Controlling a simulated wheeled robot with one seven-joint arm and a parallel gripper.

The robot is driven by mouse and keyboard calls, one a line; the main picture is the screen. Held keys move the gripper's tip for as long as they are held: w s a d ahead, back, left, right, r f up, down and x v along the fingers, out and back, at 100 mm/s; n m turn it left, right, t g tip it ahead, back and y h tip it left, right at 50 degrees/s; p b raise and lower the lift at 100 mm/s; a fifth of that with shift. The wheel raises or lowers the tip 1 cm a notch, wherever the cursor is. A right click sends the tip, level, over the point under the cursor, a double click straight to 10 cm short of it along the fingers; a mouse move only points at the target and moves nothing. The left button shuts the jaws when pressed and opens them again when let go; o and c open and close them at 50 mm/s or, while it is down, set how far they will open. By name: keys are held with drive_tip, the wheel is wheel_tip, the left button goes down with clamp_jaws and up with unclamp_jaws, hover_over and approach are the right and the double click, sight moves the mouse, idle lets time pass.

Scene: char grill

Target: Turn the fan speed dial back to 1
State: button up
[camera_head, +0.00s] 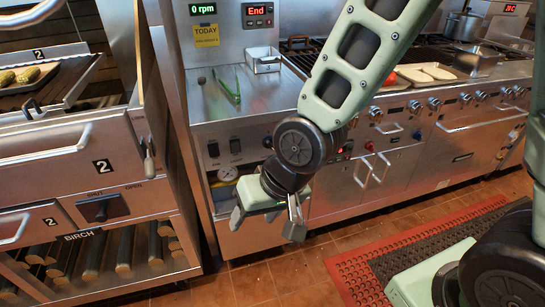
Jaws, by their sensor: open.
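My gripper (266,222) hangs in front of the steel cabinet, pointing down, with its two fingers apart and nothing between them. A small dark round knob (267,142) shows on the cabinet front, right of two switches, just up and left of my arm's wrist joint. I cannot tell for sure if it is the fan speed dial, nor read its setting. My gripper is below it and apart from it. A green display (203,10) above the counter reads 0 rpm. My arm hides part of the cabinet front.
Two black switches (213,150) and a round gauge (227,173) are on the cabinet front. Green tongs (231,91) lie on the counter. A wood-fired grill (62,150) with a BIRCH log rack stands left. A red mat (357,281) lies on the tiled floor at right.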

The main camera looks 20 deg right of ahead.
drive_tip(key=w+f+m+t+y+b, duration=0.3)
drive_tip(key=w+f+m+b, duration=0.1)
drive_tip(key=w+f+m, duration=0.35)
drive_tip(key=m+t+h+b, duration=0.75)
drive_tip(key=m+t, duration=0.45)
drive_tip(key=m, duration=1.2)
approach(270, 144)
drive_tip(key=w+f, duration=0.1)
drive_tip(key=w, duration=0.7)
drive_tip(key=shift+w+d+p, duration=0.35)
drive_tip(key=shift+w+d, duration=0.05)
drive_tip(key=shift+d, duration=0.05)
drive_tip(key=shift+f, duration=0.15)
drive_tip(key=c, duration=1)
